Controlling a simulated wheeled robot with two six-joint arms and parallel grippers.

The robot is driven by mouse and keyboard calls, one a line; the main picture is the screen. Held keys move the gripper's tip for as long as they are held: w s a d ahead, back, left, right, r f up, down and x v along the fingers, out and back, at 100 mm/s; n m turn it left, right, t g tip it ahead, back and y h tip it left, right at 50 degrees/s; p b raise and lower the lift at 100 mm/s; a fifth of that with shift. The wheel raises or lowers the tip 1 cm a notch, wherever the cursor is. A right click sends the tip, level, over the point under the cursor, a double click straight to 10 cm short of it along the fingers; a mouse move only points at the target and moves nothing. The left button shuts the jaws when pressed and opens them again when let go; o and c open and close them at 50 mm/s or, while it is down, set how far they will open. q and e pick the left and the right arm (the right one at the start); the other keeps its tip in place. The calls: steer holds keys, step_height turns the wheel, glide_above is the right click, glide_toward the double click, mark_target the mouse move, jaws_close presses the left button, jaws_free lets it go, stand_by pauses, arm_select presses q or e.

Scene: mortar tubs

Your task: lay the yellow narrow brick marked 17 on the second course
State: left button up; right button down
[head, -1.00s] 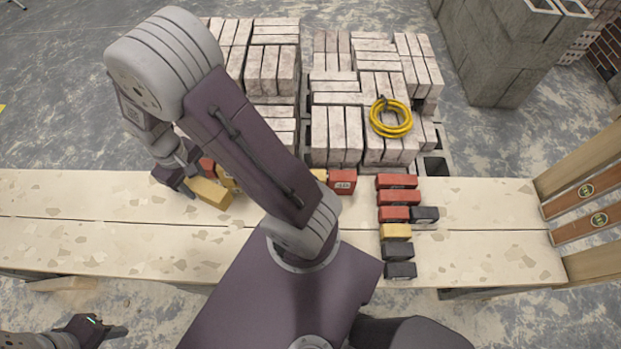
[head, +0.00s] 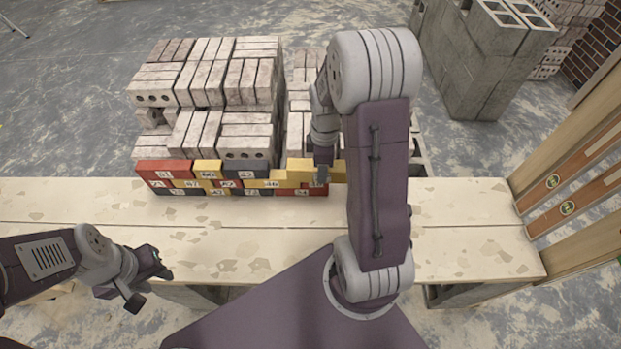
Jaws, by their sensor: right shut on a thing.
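My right gripper (head: 322,174) is shut on a yellow brick (head: 300,168) at the right part of a low wall. The brick lies level, at or just above the bricks there; whether it touches them I cannot tell. Its number is not readable. The wall (head: 227,183) is made of red, yellow and dark numbered bricks along the back of the planks. My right arm hides what lies to the right of the held brick. My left gripper (head: 150,281) is open and empty at the lower left, in front of the planks.
The pale plank bench (head: 250,238) is clear in front of the wall. Stacks of whitish bricks (head: 205,75) stand close behind it. Grey blocks (head: 470,65) stand at the back right, and upright wooden boards (head: 580,165) at the right.

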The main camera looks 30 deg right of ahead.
steer(key=shift+s+d+f+n, duration=0.1)
steer(key=shift+d+n, duration=0.05)
steer(key=shift+d, duration=0.3)
steer(key=shift+s+d+f+n, duration=0.1)
steer(key=shift+d+n, duration=0.05)
steer(key=shift+d, duration=0.25)
steer(key=w+a+f, duration=0.2)
steer(key=w+f, duration=0.9)
steer(key=shift+w+a, duration=0.25)
steer(key=c, duration=0.8)
jaws_free()
steer(key=shift+s+f, duration=0.1)
steer(key=shift+c, duration=0.2)
